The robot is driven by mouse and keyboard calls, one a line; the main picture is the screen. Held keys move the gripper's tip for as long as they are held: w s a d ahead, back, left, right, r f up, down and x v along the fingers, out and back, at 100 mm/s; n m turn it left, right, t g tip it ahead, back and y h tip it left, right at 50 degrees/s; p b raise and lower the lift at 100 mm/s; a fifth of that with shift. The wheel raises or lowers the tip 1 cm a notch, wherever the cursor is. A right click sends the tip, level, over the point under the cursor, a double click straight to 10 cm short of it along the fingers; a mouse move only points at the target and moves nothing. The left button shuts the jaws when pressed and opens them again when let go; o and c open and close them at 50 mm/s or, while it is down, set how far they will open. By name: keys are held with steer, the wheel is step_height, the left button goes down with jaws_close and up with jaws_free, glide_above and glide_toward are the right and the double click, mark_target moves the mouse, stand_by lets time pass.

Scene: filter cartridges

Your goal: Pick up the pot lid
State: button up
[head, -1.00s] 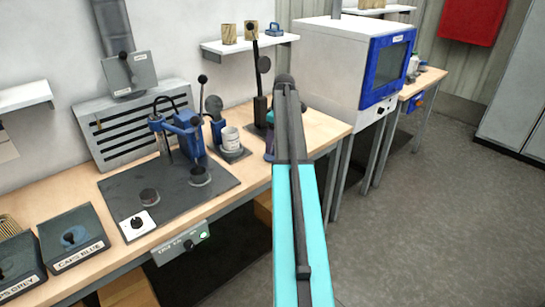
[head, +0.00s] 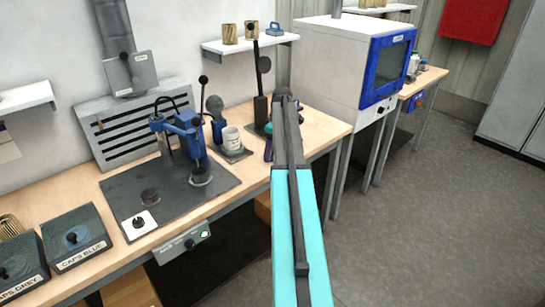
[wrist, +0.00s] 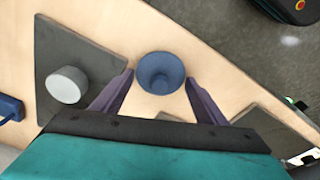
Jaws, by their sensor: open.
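A round blue piece (wrist: 161,72) with a raised centre, which looks like the pot lid, sits on the pale wooden bench in the wrist view. My gripper (wrist: 159,79) is open, with one purple finger on each side of the blue piece. I cannot tell whether the fingers touch it. In the head view my gripper (head: 268,148) is mostly hidden behind my arm, low over the bench, and the blue piece cannot be made out. A white pot (head: 231,140) stands to the left; a white cylinder (wrist: 66,86), probably the same pot, shows in the wrist view.
A dark pad (wrist: 55,55) lies under the white cylinder. The blue press (head: 186,135) and a tall black stand (head: 260,105) rise from the bench. A white cabinet (head: 330,60) stands right of my arm. Cap boxes (head: 75,240) are at lower left.

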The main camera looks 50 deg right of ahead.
steer(key=c, duration=0.7)
steer(key=shift+r, duration=0.15)
steer(key=shift+r+b, duration=0.5)
steer(key=shift+r, duration=0.9)
steer(key=shift+s+a+r, duration=0.15)
steer(key=shift+s+r, duration=0.05)
steer(key=s+a, duration=0.3)
steer(key=s+a+r+b, duration=0.1)
steer(key=s+a, duration=0.3)
steer(key=s+a+b, duration=0.1)
steer(key=s+a, duration=0.2)
steer(key=s, duration=0.1)
steer(key=shift+s+a+r, duration=0.1)
steer(key=shift+a+r, duration=0.15)
steer(key=shift+a, duration=0.15)
